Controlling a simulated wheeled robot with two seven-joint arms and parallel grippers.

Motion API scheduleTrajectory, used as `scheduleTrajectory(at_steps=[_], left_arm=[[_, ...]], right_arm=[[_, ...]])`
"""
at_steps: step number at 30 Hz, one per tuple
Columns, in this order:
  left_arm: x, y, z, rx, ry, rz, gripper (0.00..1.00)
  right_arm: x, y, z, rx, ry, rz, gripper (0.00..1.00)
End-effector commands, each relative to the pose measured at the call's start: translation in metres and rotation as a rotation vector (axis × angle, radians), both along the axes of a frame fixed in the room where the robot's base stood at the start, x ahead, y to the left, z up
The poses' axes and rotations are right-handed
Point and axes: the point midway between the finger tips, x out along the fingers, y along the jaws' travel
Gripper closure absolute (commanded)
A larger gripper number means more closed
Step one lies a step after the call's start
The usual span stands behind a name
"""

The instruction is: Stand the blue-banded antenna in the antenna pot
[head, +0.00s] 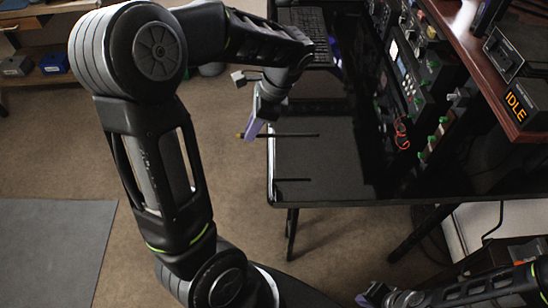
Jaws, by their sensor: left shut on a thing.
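My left gripper (253,127) is at the left edge of the dark desk, its pale purple finger pointing down. It is shut on a thin dark rod (290,135), which looks like an antenna and lies roughly level. One end, with an orange-brown tip, sticks out left of the gripper; the other reaches over the desk. I cannot make out a blue band. A second, shorter dark rod (293,180) shows nearer the front of the desk. I cannot pick out the antenna pot. My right gripper (375,296) is at the bottom edge, partly cut off; its jaws are unclear.
A keyboard (306,22) is at the back. Radio panels (415,68) with knobs and red cables (401,132) stand on the right.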

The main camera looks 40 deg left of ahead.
Motion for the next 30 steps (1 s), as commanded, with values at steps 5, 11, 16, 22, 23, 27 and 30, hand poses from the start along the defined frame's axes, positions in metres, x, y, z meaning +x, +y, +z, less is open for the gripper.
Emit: scheduleTrajectory(at_steps=[5,11,16,22,23,27,30], left_arm=[[-0.001,0.000,-0.024,-0.001,0.006,0.001,1.00],[-0.001,0.000,-0.056,0.001,0.004,0.001,1.00],[0.000,0.000,-0.062,0.000,-0.001,0.002,1.00],[0.000,0.000,-0.063,0.001,0.001,0.002,1.00],[0.000,0.000,-0.064,0.000,0.002,0.003,1.00],[-0.001,0.000,-0.082,0.000,0.006,0.002,1.00],[-0.001,0.000,-0.095,0.000,0.004,0.002,1.00]], right_arm=[[0.000,0.000,0.000,0.000,0.000,0.000,1.00],[0.000,0.000,-0.001,0.000,0.000,0.000,1.00],[0.000,0.000,-0.001,0.000,0.000,0.000,1.00],[0.000,0.000,-0.001,0.000,0.000,0.000,1.00],[0.000,0.000,-0.001,0.000,0.000,0.000,1.00],[0.000,0.000,-0.001,0.000,0.000,0.000,1.00],[0.000,0.000,-0.001,0.000,0.000,0.000,1.00]])
